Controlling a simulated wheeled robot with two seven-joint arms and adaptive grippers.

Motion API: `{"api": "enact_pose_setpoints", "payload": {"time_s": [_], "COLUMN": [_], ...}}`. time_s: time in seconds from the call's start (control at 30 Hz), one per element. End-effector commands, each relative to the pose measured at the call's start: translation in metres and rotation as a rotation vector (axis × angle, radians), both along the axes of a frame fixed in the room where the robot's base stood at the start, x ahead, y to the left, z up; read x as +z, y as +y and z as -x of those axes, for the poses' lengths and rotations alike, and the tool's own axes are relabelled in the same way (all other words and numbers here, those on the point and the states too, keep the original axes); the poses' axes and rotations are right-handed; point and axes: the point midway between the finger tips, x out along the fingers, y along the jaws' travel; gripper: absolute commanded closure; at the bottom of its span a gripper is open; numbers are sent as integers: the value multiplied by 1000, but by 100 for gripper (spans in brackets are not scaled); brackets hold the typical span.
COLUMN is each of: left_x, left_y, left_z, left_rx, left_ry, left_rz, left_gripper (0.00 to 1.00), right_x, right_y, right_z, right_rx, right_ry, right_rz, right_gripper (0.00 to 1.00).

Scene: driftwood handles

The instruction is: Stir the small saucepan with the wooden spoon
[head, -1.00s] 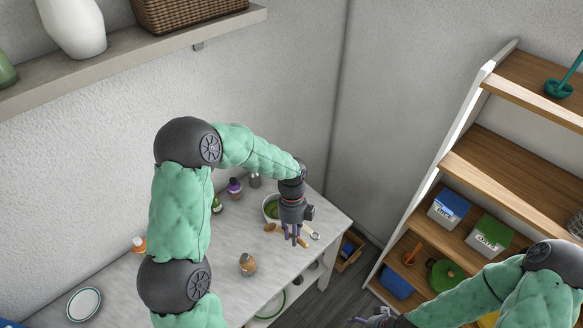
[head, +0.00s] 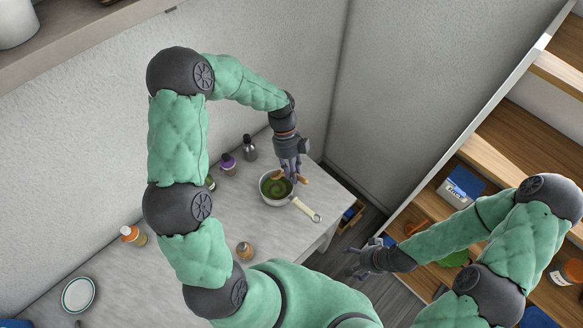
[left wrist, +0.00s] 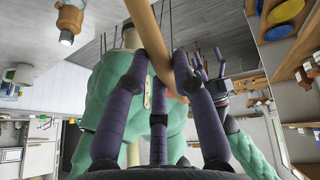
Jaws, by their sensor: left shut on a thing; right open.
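The small saucepan (head: 265,196) stands on the table, with green contents and a pale handle pointing to the lower right. My left gripper (head: 291,175) is shut on the wooden spoon (head: 278,175) at the pan's far right rim. The spoon's wide end is over the pan's far side; whether it touches the contents I cannot tell. Its other end sticks out to the right of the fingers. In the left wrist view the spoon's wooden shaft (left wrist: 153,42) runs between the dark fingers. My right gripper (head: 362,262) is open and empty, off the table's right edge.
A dark bottle (head: 250,149) and a purple-topped jar (head: 228,164) stand behind the pan to the left. A small brown-topped jar (head: 244,250), an orange-capped bottle (head: 133,236) and a plate (head: 79,295) are further left. A wooden shelf unit stands at right.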

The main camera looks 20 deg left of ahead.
Motion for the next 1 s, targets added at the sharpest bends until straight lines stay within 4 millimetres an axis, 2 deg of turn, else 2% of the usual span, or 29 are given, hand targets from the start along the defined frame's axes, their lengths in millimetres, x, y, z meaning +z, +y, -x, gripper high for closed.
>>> {"api": "enact_pose_setpoints", "payload": {"time_s": [1.0], "left_x": [-41], "left_y": [-53], "left_z": [23], "left_rx": [-2], "left_ry": [2], "left_rz": [-1], "left_gripper": [100], "right_x": [-18], "right_y": [0], "right_z": [0], "right_rx": [0], "right_ry": [-1], "right_rz": [0], "right_gripper": [18]}}
